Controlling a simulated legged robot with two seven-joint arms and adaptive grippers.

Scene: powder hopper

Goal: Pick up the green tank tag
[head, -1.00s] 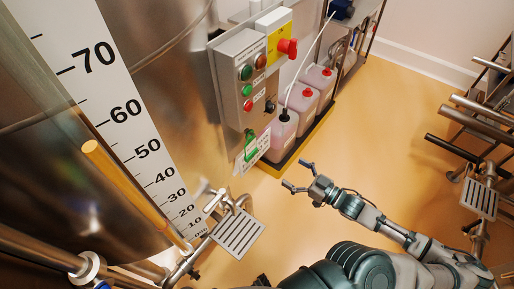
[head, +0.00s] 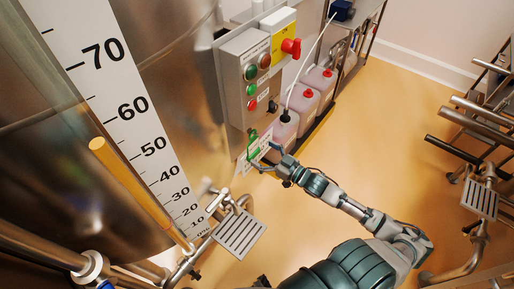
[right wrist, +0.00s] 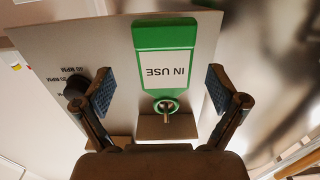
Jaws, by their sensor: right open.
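The green tank tag (right wrist: 165,37), with a white "IN USE" label, hangs by its green ring from a peg on a grey plate in the right wrist view, where it appears upside down. In the head view the tag (head: 254,153) is small and partly hidden by my gripper. My right gripper (right wrist: 160,90) is open, with one finger on each side of the tag and gaps between. In the head view my right gripper (head: 264,156) is at the tag below the control box. My left gripper is not in view.
The control box (head: 247,78) with coloured buttons and a red switch (head: 291,47) is above the tag. Pink-filled jugs (head: 305,98) stand just right of it. A steel tank with a scale (head: 125,110) fills the left.

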